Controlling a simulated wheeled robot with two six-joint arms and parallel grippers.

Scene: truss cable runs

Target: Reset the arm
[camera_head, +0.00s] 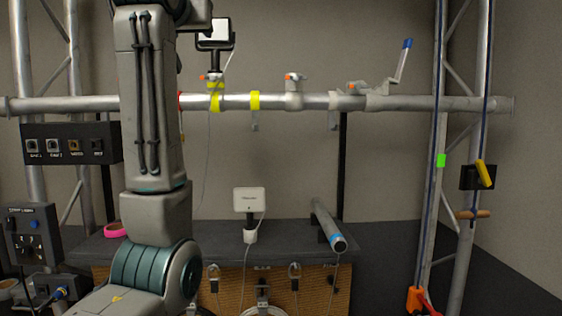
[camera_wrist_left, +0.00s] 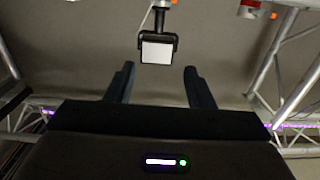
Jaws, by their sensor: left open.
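My left arm (camera_head: 150,100) rises through the left part of the head view, bent upward, with its wrist at the top edge. The left gripper (camera_wrist_left: 157,85) shows in the wrist view with its two dark fingers spread apart and nothing between them. Beyond the fingertips is a small lamp with a white face (camera_wrist_left: 157,50) in a black frame; it looks apart from the fingers. In the head view this lamp (camera_head: 214,30) stands on a clamp on the horizontal pipe, close to my wrist. My right gripper is not in view.
The horizontal pipe (camera_head: 390,103) carries yellow tape bands (camera_head: 255,100) and clamps. A black socket box (camera_head: 75,145) is at the left. The dark bench (camera_head: 290,235) holds a white device (camera_head: 249,200), a grey tube (camera_head: 328,225) and pink tape (camera_head: 115,230). A truss (camera_head: 460,130) stands right.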

